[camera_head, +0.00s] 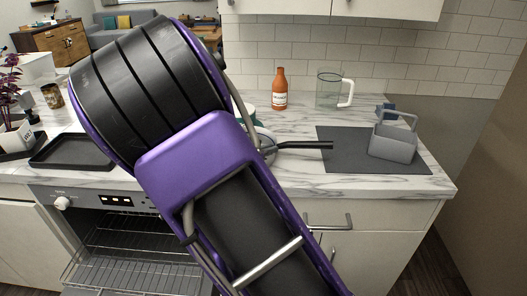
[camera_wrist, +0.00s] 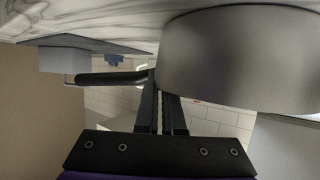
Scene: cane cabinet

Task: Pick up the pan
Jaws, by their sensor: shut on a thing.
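The pan (camera_wrist: 235,60) is a metallic grey round pan with a long black handle (camera_wrist: 110,78). In the wrist view, which is upside down, its body fills the upper right and the handle points left. My gripper (camera_wrist: 162,90) is shut on the pan where the handle meets the body; the exact contact is partly hidden. In the head view, the pan's dark handle (camera_head: 305,145) points right over the marble counter, and my purple arm covers most of the body and the gripper. I cannot tell whether the pan touches the counter.
A dark mat (camera_head: 345,160) with a grey caddy (camera_head: 394,143) lies to the right. An orange-red bottle (camera_head: 280,92) and a clear pitcher (camera_head: 329,90) stand behind. A black tray (camera_head: 72,152) is at left, above an open oven (camera_head: 125,245). Counter around the handle is mostly clear.

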